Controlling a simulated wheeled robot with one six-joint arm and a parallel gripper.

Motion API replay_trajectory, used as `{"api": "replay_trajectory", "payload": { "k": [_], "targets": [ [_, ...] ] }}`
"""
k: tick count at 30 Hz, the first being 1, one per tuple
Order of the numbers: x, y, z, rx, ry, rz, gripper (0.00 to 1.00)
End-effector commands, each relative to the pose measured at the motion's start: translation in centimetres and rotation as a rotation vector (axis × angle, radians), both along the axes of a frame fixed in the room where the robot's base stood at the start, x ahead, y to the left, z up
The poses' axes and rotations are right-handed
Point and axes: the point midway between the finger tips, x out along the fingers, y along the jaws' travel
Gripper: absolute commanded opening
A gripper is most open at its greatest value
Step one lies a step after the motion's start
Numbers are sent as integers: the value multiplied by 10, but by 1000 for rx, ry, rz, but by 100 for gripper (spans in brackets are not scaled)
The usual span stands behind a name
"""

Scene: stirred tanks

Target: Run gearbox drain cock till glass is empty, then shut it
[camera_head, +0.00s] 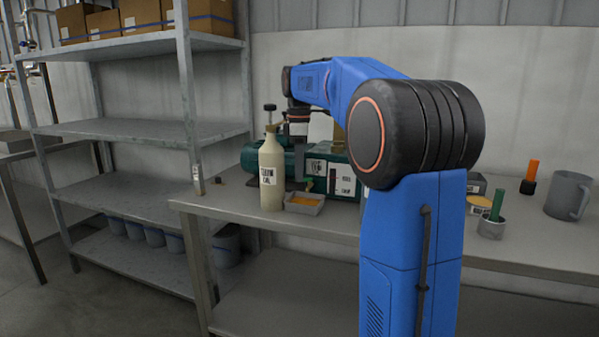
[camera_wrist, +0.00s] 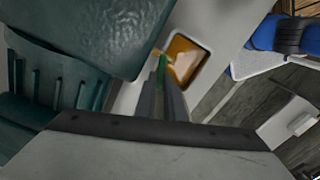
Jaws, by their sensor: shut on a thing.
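The green gearbox (camera_head: 262,157) stands on the bench, and its dark green casing fills the upper left of the wrist view (camera_wrist: 95,35). In the wrist view my gripper (camera_wrist: 164,86) is shut on a small green handle (camera_wrist: 161,70), apparently the drain cock. Whether the cock is turned open I cannot tell. A tray (camera_head: 318,209) holding amber oil (camera_wrist: 184,60) sits beneath, just beyond my fingertips.
A beige oil bottle (camera_head: 271,173) stands close left of the tray. To the right are a grey mug (camera_head: 568,195), a cup (camera_head: 491,228) with a green-handled item, and an orange-handled tool (camera_head: 531,172). Metal shelving (camera_head: 130,130) stands left.

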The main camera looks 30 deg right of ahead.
Motion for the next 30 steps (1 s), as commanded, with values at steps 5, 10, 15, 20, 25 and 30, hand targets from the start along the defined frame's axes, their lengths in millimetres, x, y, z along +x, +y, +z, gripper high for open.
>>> {"api": "replay_trajectory", "payload": {
  "k": [5,10,15,20,25,30],
  "targets": [
    [3,-2,1,-1,-3,-112,0],
    [5,-4,1,-1,-3,-185,0],
    [6,-5,1,0,-2,-225,0],
    [6,-5,1,-1,-3,-238,0],
    [6,-5,1,-1,-3,-240,0],
    [6,-5,1,-1,-3,-239,12]
  ]
}}
